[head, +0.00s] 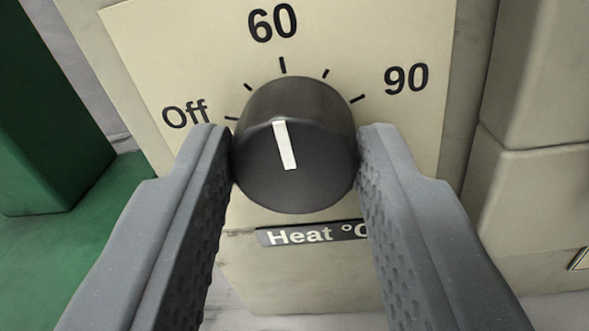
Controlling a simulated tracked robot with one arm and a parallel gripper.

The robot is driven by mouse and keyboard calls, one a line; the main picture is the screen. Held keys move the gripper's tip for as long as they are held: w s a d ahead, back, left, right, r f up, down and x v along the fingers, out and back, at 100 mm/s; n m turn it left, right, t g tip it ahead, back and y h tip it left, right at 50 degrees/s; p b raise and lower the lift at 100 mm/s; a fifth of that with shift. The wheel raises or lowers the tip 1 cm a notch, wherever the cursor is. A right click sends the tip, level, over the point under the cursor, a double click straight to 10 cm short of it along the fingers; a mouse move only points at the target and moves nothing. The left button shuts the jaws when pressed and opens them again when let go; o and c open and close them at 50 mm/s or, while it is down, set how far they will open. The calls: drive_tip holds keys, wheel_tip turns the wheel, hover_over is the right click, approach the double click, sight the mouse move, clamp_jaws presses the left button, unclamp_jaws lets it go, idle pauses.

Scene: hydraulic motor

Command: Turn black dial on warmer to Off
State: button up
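The black dial (318,180) is a round knob on the cream face of the warmer (180,55), in the middle of the head view. Its white pointer mark points up, close to the tick under 60. The Off label (186,114) is to the left of the dial and the 90 label (407,79) is to its upper right. My gripper (295,155) has one finger on each side of the dial. Both fingertips appear to touch the dial's sides.
A "Heat °C" plate (310,235) is below the dial, partly hidden by my right finger. A green block (45,120) and green surface are at the left. Beige boxy parts (535,150) stand close at the right.

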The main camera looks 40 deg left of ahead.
drive_tip(key=c, duration=0.3)
drive_tip(key=shift+s+a, duration=0.1)
drive_tip(key=shift+a, duration=0.3)
drive_tip(key=shift+d, duration=0.2)
drive_tip(key=shift+d+n, duration=0.1)
drive_tip(key=shift+n, duration=0.2)
drive_tip(key=shift+n+p, duration=1)
drive_tip(key=shift+n, duration=0.2)
drive_tip(key=n, duration=0.3)
drive_tip(key=shift+h+p, duration=0.3)
drive_tip(key=shift+p, duration=0.1)
drive_tip(key=n, duration=0.3)
drive_tip(key=shift+f+n, duration=0.1)
drive_tip(key=shift+n, duration=0.3)
drive_tip(key=shift+n+b, duration=0.8)
drive_tip(key=shift+n, duration=1.1)
